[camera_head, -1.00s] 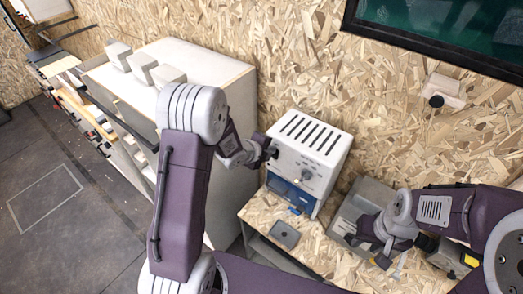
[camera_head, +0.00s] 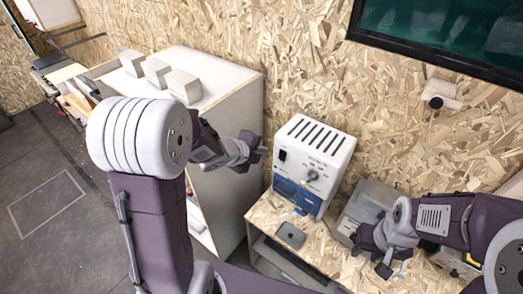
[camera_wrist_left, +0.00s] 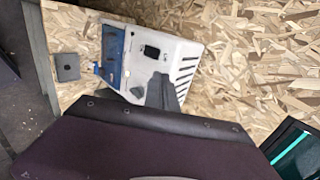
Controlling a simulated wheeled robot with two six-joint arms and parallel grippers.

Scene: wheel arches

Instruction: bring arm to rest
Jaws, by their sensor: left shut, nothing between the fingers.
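My left arm rises from the lower left of the head view, and its gripper (camera_head: 262,150) is beside the upper left of the white-and-blue box device, apart from the bench. It is shut and empty. In the left wrist view, dark gripper fingers (camera_wrist_left: 161,92) show in front of the same device. My right gripper (camera_head: 386,268) hangs low over the bench at the right, near a grey metal container; its finger opening is too small to tell.
The white device (camera_head: 318,145) with a blue lower front stands on the chipboard bench (camera_head: 268,216), behind a small grey plate (camera_head: 290,235). A white cabinet (camera_head: 235,105) carries several grey blocks (camera_head: 183,84). A dark screen (camera_head: 440,35) hangs on the wall. Open floor lies left.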

